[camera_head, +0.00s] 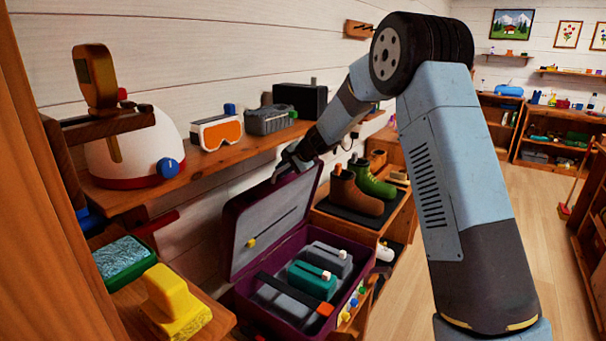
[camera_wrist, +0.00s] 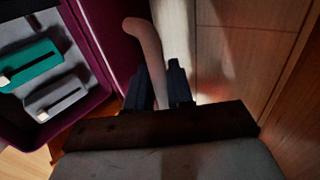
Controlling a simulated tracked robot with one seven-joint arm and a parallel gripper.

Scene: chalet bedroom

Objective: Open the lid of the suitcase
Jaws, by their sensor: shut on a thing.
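The suitcase (camera_head: 240,303) is purple and lies low beside the wall. Its lid (camera_head: 235,237) stands raised, roughly upright, with the grey lining showing. Inside are a teal case and grey cases with pale handles. My gripper (camera_head: 291,160) is at the top of the lid. In the wrist view my gripper (camera_wrist: 163,90) is shut on a pale, curved rod (camera_wrist: 150,45), whose bent end extends beyond the fingers next to the purple lid (camera_wrist: 118,35). Whether the rod belongs to the suitcase or touches the lid, I cannot tell.
A wall shelf (camera_head: 190,173) with goggles (camera_head: 217,133) and a white dome-shaped thing (camera_head: 135,150) is close behind the lid. A brown boot (camera_head: 355,193) and a green boot (camera_head: 372,180) stand right of the suitcase. A yellow block (camera_head: 175,305) is at front left. Open floor lies right.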

